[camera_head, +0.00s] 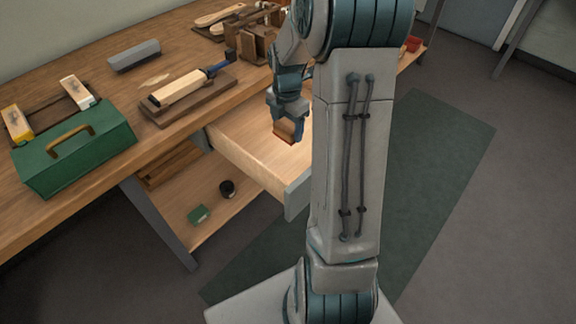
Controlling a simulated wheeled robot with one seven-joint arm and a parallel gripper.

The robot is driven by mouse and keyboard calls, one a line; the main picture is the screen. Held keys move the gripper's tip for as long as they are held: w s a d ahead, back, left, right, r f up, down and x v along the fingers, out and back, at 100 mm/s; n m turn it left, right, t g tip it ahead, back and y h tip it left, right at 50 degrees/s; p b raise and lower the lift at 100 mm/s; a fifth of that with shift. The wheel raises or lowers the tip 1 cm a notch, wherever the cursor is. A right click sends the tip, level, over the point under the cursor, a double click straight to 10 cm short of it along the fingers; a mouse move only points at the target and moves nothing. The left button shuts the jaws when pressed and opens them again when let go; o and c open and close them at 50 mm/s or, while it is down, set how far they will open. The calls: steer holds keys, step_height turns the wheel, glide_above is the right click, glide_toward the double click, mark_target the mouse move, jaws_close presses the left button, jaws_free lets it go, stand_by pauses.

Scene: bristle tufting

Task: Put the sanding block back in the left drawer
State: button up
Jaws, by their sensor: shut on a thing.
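The sanding block (284,134) is a small brown block held between the fingers of my gripper (287,122). My gripper is shut on it and points down over the pulled-out drawer (240,160) under the workbench. The block appears inside the drawer's outline; I cannot tell whether it touches the drawer floor. The drawer is pale wood with a grey front (297,196), and the floor that shows is bare. My arm hides its right part.
The workbench (75,211) holds a green toolbox (75,150), a grey block (134,56) and a wooden board with a brush-like tool (188,97). A lower shelf (185,232) holds a dark round container (227,188) and a small green box (199,214). A green mat (440,150) covers the floor.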

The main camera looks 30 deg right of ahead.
mark_target(288, 159)
step_height(288, 159, down, 10)
steer(key=shift+f+b, duration=0.1)
steer(key=shift+b, duration=1)
steer(key=shift+f, duration=0.2)
steer(key=o, duration=1)
steer(key=shift+r, duration=0.1)
steer(key=shift+c, duration=0.2)
